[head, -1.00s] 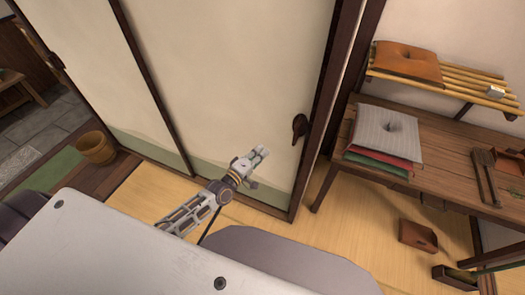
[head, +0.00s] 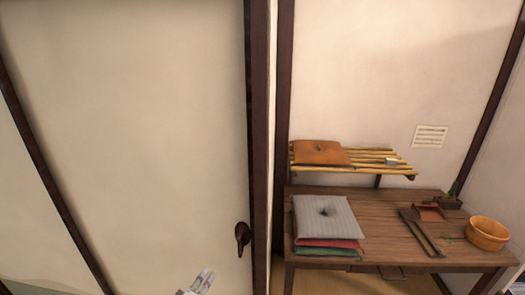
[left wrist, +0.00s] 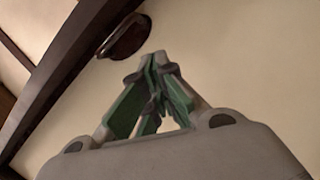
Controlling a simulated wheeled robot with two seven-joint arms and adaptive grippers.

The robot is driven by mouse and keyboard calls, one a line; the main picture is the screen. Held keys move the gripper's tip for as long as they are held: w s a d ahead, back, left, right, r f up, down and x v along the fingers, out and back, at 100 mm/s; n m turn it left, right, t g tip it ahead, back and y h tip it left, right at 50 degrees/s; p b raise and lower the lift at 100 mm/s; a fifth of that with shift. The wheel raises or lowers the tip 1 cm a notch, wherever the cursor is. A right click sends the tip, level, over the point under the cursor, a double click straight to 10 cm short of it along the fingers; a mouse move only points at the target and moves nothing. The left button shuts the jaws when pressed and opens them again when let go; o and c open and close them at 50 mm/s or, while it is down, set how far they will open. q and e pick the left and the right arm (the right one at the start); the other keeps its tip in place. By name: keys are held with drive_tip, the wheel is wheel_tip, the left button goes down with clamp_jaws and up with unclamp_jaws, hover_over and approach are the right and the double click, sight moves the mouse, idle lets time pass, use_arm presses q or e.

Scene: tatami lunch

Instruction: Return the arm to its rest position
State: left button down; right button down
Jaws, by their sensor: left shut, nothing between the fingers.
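My left gripper (head: 203,279) shows at the bottom edge of the head view, in front of the cream sliding door (head: 130,130). In the left wrist view its green-padded fingers (left wrist: 147,60) meet at the tips with nothing between them. The door's dark handle (head: 242,238) is to the right of and above the gripper in the head view. The handle (left wrist: 125,37) appears just beyond the fingertips in the left wrist view; a gap to it cannot be judged. My right gripper is out of view.
A wooden table (head: 385,228) to the right holds stacked cushions (head: 327,218), tongs (head: 422,235) and a wooden tub (head: 487,234). Above it, a bamboo shelf (head: 368,160) carries an orange cushion (head: 320,152). A dark post (head: 260,120) stands beside the door.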

use_arm(q)
drive_tip(key=s+a+f+m+g+y, duration=0.1)
drive_tip(key=s+a+f+m+g, duration=0.2)
drive_tip(key=f, duration=0.7)
drive_tip(key=s+a+f+m+g+y, duration=0.2)
drive_tip(key=a+f+m, duration=0.35)
drive_tip(key=f, duration=0.45)
drive_tip(key=s+a+f+m+g+y, duration=0.15)
drive_tip(key=s+a+f, duration=0.25)
drive_tip(key=s+f, duration=0.4)
drive_tip(key=s+a+f+m+g+y, duration=0.1)
drive_tip(key=s+a+f+m+g, duration=0.15)
drive_tip(key=s+f, duration=0.45)
drive_tip(key=s+a+f+g+y, duration=0.1)
drive_tip(key=s+f+g, duration=0.1)
drive_tip(key=s+f, duration=0.65)
drive_tip(key=s+a+f+g, duration=0.1)
drive_tip(key=s+f+g, duration=0.2)
drive_tip(key=s+f, duration=0.55)
drive_tip(key=s+d+g, duration=0.1)
drive_tip(key=s+d, duration=0.9)
drive_tip(key=shift+s+f+n+h, duration=0.15)
drive_tip(key=shift+s+n+h, duration=0.1)
drive_tip(key=shift+n+h, duration=0.15)
